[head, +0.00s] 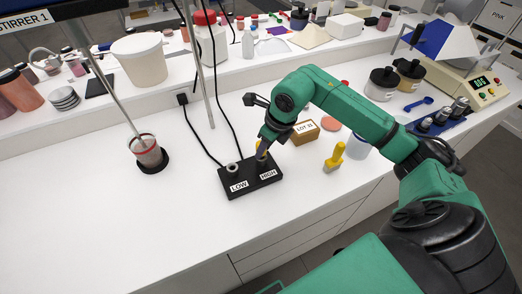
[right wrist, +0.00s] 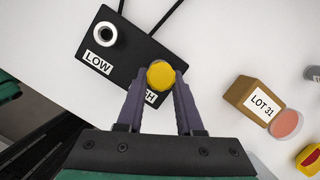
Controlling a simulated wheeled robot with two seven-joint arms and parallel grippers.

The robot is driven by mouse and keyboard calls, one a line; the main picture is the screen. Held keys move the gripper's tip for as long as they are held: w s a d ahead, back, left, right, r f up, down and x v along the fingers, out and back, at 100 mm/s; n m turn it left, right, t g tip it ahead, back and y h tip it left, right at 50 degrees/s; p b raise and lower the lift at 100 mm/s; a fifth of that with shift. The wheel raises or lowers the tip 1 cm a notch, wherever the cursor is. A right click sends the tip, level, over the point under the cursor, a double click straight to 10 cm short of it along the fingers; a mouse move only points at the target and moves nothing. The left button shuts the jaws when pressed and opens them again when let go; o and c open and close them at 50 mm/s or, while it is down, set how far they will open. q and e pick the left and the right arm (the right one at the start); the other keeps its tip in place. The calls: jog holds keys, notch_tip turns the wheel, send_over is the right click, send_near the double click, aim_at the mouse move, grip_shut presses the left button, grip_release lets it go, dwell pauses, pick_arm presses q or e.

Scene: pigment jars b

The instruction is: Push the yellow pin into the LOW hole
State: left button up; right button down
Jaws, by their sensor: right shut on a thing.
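A black block (head: 236,190) with LOW and HIGH labels lies on the white bench. It also shows in the right wrist view (right wrist: 135,62). The LOW hole (right wrist: 103,34) has a pale ring around a dark opening, and nothing stands in it. My right gripper (head: 262,155) is over the HIGH end of the block, pointing down. Its fingers are shut on the yellow pin (right wrist: 161,74), whose round top shows between them. The HIGH hole is hidden beneath, so I cannot tell whether the pin sits in it. My left gripper is not in view.
A LOT 31 box (head: 305,132) and another yellow upright object (head: 335,158) stand right of the block. A cup in a dark ring (head: 147,152) stands to the left, with a stirrer rod. Cables run behind the block. The bench's front left is clear.

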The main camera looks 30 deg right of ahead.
jog(key=shift+r, duration=0.3)
jog(key=shift+r+p, duration=2)
jog(key=shift+r, duration=0.75)
